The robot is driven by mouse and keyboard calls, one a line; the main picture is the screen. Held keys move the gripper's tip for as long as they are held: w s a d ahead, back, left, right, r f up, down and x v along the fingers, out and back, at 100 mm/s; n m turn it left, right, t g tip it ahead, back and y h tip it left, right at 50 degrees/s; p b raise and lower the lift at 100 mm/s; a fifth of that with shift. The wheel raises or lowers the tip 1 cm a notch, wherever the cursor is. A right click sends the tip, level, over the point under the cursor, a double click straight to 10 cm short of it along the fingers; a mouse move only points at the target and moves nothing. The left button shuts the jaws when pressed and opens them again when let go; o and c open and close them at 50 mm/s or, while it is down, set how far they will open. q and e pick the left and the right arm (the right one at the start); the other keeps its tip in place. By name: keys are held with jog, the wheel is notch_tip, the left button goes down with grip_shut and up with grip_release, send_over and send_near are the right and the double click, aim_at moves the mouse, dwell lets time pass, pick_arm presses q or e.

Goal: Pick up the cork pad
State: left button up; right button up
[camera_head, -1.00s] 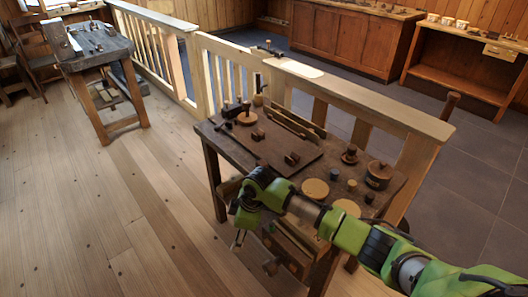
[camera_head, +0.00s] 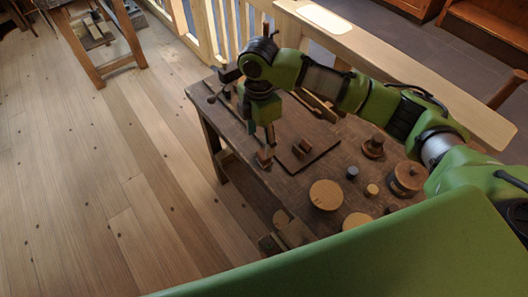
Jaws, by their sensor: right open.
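Two round tan discs lie flat on the dark wooden workbench (camera_head: 306,208): a larger disc (camera_head: 326,194) near its front edge and another disc (camera_head: 356,220), partly cut off by a green part of my body. Either could be the cork pad; I cannot tell which. My right gripper (camera_head: 262,140) points down over the bench's left part, up and left of both discs and apart from them. It is open, with a small brown piece (camera_head: 264,158) just below its fingertips; contact is unclear. My left gripper is not in view.
A dark board with a small wooden block (camera_head: 302,147) lies right of the gripper. A turned spool (camera_head: 374,146), a round lidded pot (camera_head: 406,179) and small pegs (camera_head: 352,172) stand near the discs. A wooden railing (camera_head: 420,75) runs behind the bench.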

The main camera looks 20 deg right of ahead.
aim_at(262, 154)
notch_tip(262, 154, down, 3)
jog(key=shift+d, duration=0.1)
jog(key=shift+w+f, duration=0.1)
jog(key=shift+f, duration=0.85)
jog(key=f, duration=0.1)
jog(key=f+p, duration=0.1)
jog(key=f, duration=0.1)
jog(key=shift+d+f, duration=0.2)
jog(key=shift+f, duration=0.4)
jog(key=c, duration=1.1)
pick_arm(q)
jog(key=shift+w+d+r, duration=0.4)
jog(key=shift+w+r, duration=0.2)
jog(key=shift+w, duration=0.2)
pick_arm(e)
jog(key=shift+c, duration=0.2)
